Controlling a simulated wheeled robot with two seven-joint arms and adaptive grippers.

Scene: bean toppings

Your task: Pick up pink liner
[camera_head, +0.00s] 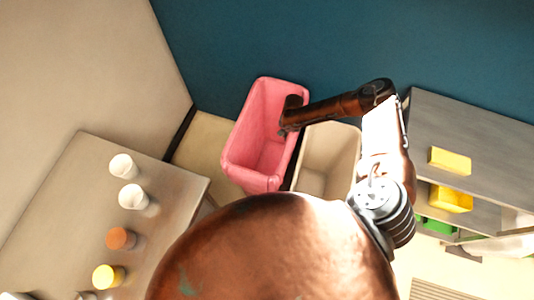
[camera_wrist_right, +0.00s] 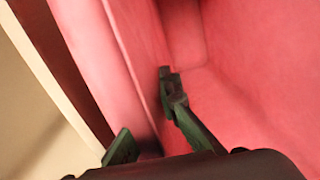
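The pink liner (camera_head: 238,164) is a deep, open, rectangular pink tub standing on the floor near the blue wall in the head view. My right gripper (camera_head: 287,130) is at its right-hand rim. In the right wrist view the liner's pink wall (camera_wrist_right: 112,65) runs between the two dark green fingers of my right gripper (camera_wrist_right: 145,112). One finger is inside the liner, the other on the outer side. The fingers are spread apart, and I see no firm grip on the wall. My left gripper is not in view.
A beige bin (camera_head: 343,150) stands close on the right of the pink liner. A grey table (camera_head: 85,185) with several cups is at the left. A grey shelf (camera_head: 470,140) with yellow boxes (camera_head: 450,160) is at the right.

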